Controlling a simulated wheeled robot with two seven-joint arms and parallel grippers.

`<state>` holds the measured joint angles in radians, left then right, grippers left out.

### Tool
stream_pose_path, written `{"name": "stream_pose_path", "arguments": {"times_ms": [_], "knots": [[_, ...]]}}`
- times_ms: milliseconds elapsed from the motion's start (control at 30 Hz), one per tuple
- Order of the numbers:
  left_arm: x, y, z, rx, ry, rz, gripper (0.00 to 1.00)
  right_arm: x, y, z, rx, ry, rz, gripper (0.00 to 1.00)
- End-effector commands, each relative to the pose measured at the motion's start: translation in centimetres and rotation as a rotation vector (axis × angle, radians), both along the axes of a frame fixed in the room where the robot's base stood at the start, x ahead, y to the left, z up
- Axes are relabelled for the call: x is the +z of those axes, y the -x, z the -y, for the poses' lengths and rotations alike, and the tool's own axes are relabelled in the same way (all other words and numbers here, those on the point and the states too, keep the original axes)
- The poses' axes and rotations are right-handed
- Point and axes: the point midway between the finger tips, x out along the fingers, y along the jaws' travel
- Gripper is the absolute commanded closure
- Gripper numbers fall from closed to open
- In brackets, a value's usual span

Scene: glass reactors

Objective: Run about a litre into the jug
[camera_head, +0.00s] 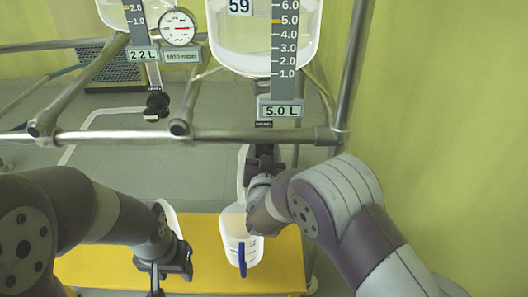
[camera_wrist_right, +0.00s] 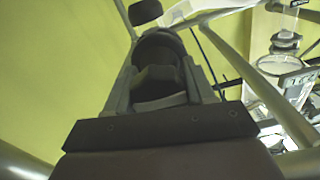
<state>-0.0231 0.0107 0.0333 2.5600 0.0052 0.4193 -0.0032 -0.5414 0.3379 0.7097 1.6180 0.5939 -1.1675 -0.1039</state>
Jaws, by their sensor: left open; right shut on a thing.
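The jug (camera_head: 240,252) is pale and see-through with a blue handle, upright on a yellow platform (camera_head: 285,262) below the right-hand reactor. I cannot tell whether it holds liquid. That reactor (camera_head: 235,58) has a "5.0 L" plate (camera_head: 281,111) and a scale strip. My right gripper (camera_head: 262,165) is shut below it, just above the jug, on what looks like the drain valve handle. In the right wrist view the jaws (camera_wrist_right: 160,85) close round a dark part (camera_wrist_right: 160,52). My left gripper (camera_head: 165,268) is open and empty, left of the jug.
A second reactor marked "2.2 L" (camera_head: 143,55) hangs at the left, with a dark valve (camera_head: 157,103) below and a round gauge (camera_head: 177,27) beside it. A metal rail (camera_head: 235,136) crosses in front. A white curved thing is partly hidden behind my left gripper.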

Motion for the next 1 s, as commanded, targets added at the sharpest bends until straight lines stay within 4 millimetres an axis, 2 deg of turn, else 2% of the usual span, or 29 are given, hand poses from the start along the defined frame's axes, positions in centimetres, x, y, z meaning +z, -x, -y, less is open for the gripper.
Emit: {"name": "stream_pose_path", "arguments": {"times_ms": [367,1000], "knots": [[2.0,0.0,0.0,0.000,0.000,0.000,0.52,0.3,0.0,0.0,-0.001,0.130,-0.003,0.77],[8.2,0.0,0.0,0.000,0.000,0.000,0.52,0.4,0.0,-0.1,0.000,0.719,0.000,0.77]]}}
